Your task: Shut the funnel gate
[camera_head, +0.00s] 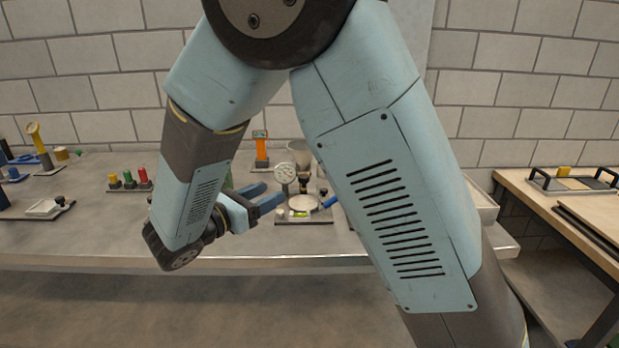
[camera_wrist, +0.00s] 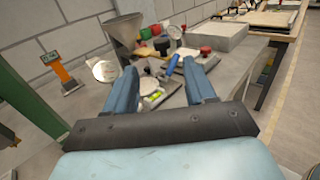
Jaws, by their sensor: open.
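A grey metal funnel (camera_wrist: 122,32) stands beyond my left finger in the wrist view. In the head view the funnel (camera_head: 297,152) is partly hidden behind my arm. I cannot clearly make out its gate. A small blue handle (camera_wrist: 172,65) shows between my fingertips, farther off, on a low stand with a pale round disc. The blue handle (camera_head: 329,202) is partly covered by my arm in the head view. My gripper (camera_head: 272,196) is open above the bench and points right toward this stand. In the wrist view my gripper (camera_wrist: 160,68) has nothing between its blue fingers.
A round dial gauge (camera_head: 285,172) stands by the disc, close to my fingertips. An orange post instrument (camera_head: 261,149) stands behind. Red, green and yellow pegs (camera_head: 129,181) stand at the left. A grey box (camera_wrist: 217,36) lies beyond the stand. The bench front is clear.

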